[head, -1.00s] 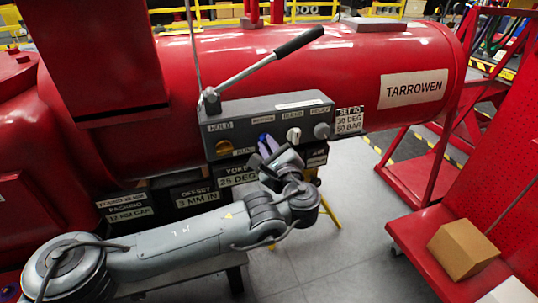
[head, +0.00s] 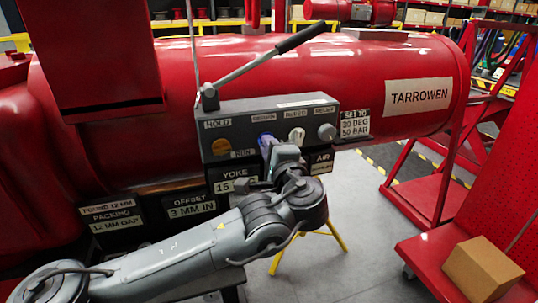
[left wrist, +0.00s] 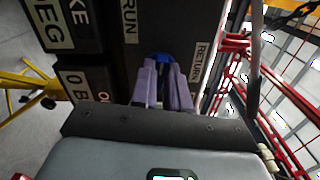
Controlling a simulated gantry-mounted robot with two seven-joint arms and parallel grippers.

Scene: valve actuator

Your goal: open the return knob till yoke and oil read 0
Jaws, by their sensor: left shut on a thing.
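The blue return knob (head: 265,137) sits on the grey control box (head: 222,133). My left gripper (head: 269,148) is shut on this knob from the front. In the left wrist view the blue knob (left wrist: 160,57) shows between the two purple-grey fingers of my left gripper (left wrist: 163,80), beside the RETURN label (left wrist: 199,60). The yoke plate (head: 222,187) reads 15, the rest hidden by my arm. In the left wrist view the oil plate (left wrist: 75,84) shows "0 B", its end hidden. My right gripper is not in view.
A white bleed knob (head: 297,136) and a grey relief knob (head: 327,132) are close right of the blue knob. An orange run knob (head: 221,147) is to the left. A long lever (head: 255,63) rises above the box. A red cart with a cardboard box (head: 480,267) stands right.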

